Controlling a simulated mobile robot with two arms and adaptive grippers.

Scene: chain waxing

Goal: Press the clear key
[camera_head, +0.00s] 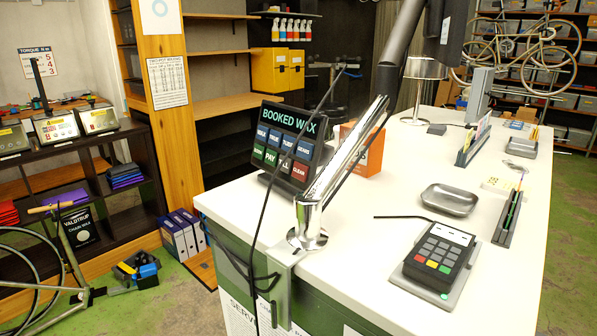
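The black till (262,181) stands on the near left corner of the white counter, its face tilted up and marked "BOOKED WAX". Its upper row of keys is blue. Its lower row has green keys and, at the right end, a red key (300,171) whose small label seems to read "CLEAR". A thin black cable and a metal support arm pass in front of the till and partly cover it, but the red key shows. A card terminal (438,257) with grey, red, yellow and green keys lies at the counter's near right. Neither of my grippers is in view.
A clamped metal support arm (345,150) rises from the counter's left edge (300,262). An orange box (362,149) stands behind it. A metal dish (450,200) and a pen tray (509,212) lie to the right. The counter between till and terminal is mostly clear.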

